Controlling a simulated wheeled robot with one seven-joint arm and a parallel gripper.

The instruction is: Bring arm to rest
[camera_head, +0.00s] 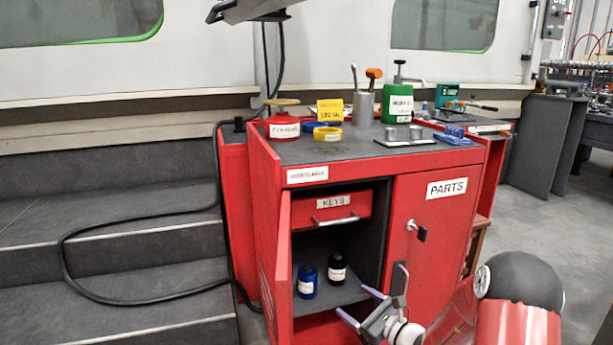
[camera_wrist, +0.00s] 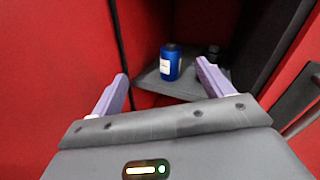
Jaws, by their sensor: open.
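My gripper (camera_head: 361,307) is in front of the red cabinet (camera_head: 435,245), low and near its open left compartment. Its two purple fingers are apart with nothing between them; they also show in the wrist view (camera_wrist: 160,90). A blue bottle (camera_head: 307,282) and a black bottle (camera_head: 337,268) stand upright on the grey shelf (camera_head: 345,292) inside the compartment. In the wrist view the blue bottle (camera_wrist: 170,62) shows beyond the fingers, and the black bottle (camera_wrist: 212,54) is partly hidden by the right finger. The gripper is apart from both bottles.
The open left door (camera_head: 283,270) swings out towards me. The PARTS door (camera_head: 430,220) is shut, with a key in its lock. A KEYS drawer (camera_head: 330,210) sits above the shelf. Dark steps and a hose (camera_head: 130,303) lie left; floor (camera_head: 560,220) is clear right.

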